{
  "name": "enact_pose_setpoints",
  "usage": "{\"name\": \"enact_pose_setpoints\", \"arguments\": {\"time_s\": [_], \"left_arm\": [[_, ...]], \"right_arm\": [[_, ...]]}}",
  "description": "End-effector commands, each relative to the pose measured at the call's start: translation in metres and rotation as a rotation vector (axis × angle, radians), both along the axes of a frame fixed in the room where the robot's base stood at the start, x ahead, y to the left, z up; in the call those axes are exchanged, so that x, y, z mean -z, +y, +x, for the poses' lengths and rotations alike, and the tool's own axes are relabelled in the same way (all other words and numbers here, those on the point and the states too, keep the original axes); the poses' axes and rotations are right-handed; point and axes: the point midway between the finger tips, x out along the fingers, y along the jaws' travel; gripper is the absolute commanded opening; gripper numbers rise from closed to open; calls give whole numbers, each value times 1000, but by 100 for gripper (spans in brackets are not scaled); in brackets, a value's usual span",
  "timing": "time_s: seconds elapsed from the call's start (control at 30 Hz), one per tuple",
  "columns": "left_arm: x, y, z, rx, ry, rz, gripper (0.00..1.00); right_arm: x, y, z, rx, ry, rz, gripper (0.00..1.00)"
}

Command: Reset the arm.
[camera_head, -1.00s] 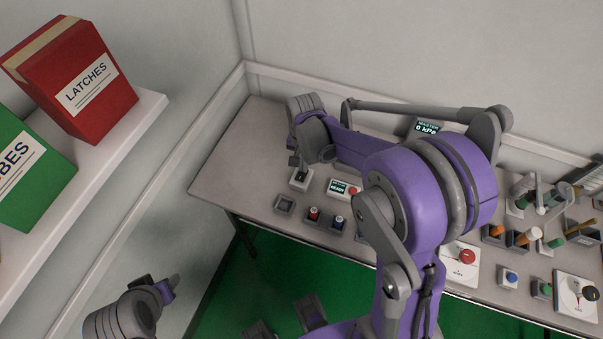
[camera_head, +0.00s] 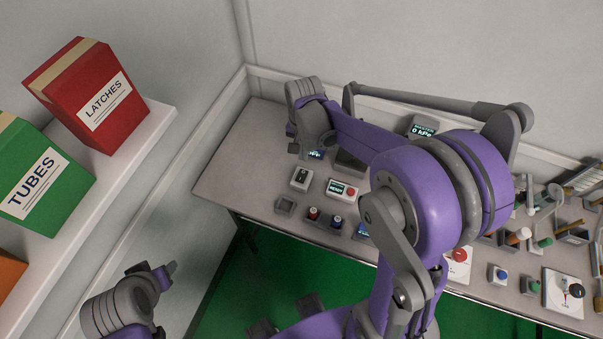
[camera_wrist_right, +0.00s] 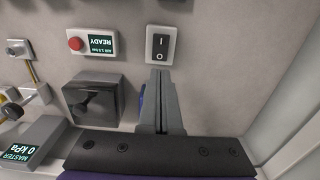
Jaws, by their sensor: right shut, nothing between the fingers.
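My right gripper (camera_head: 293,146) is above the back left part of the bench, its arm reaching across from the right. In the right wrist view its fingers (camera_wrist_right: 160,78) are closed together and hold nothing. Their tips appear just short of a white rocker switch (camera_wrist_right: 161,46) marked I and O; the gap in height is hard to tell. The switch also shows in the head view (camera_head: 301,178), below the gripper. My left gripper (camera_head: 168,274) is at the lower left, away from the bench, and its jaws are unclear.
Beside the switch are a READY display with a red button (camera_head: 342,190) and a dark knob box (camera_wrist_right: 95,98). A MASTER display (camera_head: 424,127) reads 0 kPa. Red (camera_head: 88,98) and green (camera_head: 40,175) boxes stand on the left shelf (camera_head: 150,125). More testers crowd the bench's right side.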

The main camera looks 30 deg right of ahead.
Motion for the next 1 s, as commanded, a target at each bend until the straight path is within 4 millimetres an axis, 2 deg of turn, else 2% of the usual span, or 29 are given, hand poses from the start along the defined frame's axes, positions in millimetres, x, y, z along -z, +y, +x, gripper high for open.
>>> {"name": "enact_pose_setpoints", "arguments": {"time_s": [0.37,0.53,0.67,0.8,1.0], "left_arm": [[1,0,0,0,1,0,50],[1,0,0,0,1,0,50],[1,0,0,0,1,0,50],[1,0,0,0,1,0,50],[1,0,0,0,1,0,50]], "right_arm": [[1,0,0,0,0,0,0],[-9,6,-10,-52,-28,-5,0],[-29,20,-33,-180,-98,-20,0],[-48,36,-67,-365,-196,-54,0],[-59,55,-113,-619,-332,-122,0]]}}
